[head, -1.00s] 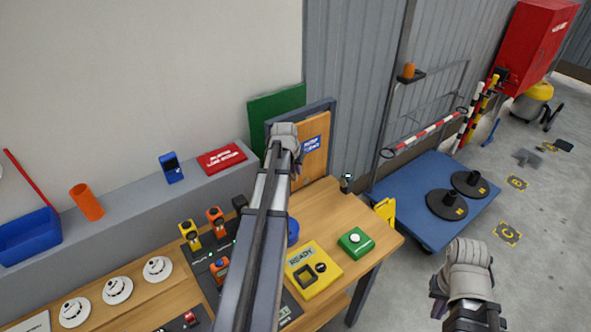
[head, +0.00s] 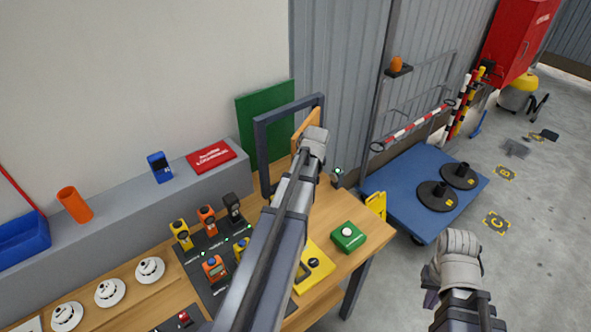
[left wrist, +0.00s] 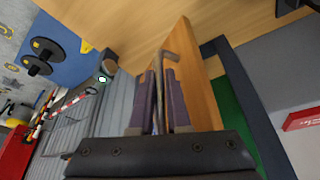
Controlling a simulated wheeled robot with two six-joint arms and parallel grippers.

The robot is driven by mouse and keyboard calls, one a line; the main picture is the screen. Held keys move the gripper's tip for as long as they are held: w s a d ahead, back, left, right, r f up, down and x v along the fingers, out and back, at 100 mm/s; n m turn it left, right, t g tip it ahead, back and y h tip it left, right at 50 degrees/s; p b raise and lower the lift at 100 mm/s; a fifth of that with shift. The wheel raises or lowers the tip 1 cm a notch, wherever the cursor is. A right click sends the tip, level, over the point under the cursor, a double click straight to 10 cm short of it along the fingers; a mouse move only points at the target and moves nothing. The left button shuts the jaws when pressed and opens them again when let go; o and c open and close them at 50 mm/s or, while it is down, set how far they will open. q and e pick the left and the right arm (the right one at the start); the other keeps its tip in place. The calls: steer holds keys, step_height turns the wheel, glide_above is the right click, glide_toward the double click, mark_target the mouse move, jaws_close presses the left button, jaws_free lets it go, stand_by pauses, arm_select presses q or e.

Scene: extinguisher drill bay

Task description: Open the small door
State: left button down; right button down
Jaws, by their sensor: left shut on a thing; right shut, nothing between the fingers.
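The small door (head: 306,121) is a wooden panel standing swung out from its dark frame (head: 261,151) at the back of the wooden bench. My left gripper (head: 311,148) is at the door in the head view, its wrist hiding much of the panel and its own fingers. In the left wrist view, my left gripper (left wrist: 160,100) is shut on a thin bent metal handle (left wrist: 159,85) beside the wooden door (left wrist: 196,72), with the frame (left wrist: 240,95) apart to the right. My right gripper (head: 432,297) is shut and empty, low beyond the bench's right end.
A green panel (head: 264,115) stands behind the frame. A green box with a white button (head: 347,236) and a yellow box (head: 316,268) sit on the bench (head: 345,210). Several handheld devices lie left of my left arm. A blue platform (head: 402,193) stands to the right.

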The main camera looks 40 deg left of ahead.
arm_select(q)
steer(key=w+d+n+g+y, duration=0.1)
steer(key=w+d+n+g, duration=0.3)
steer(key=w+d+n, duration=0.6)
steer(key=shift+w+d+n, duration=0.35)
steer(key=shift+w+n, duration=0.75)
steer(key=shift+w, duration=1.25)
steer(key=shift+g, duration=0.3)
steer(key=c, duration=1.2)
jaws_free()
steer(key=shift+a, duration=0.1)
steer(key=shift+o, duration=0.2)
steer(key=p+v, duration=0.7)
steer(key=shift+d+r, duration=0.25)
steer(key=shift+r, duration=0.1)
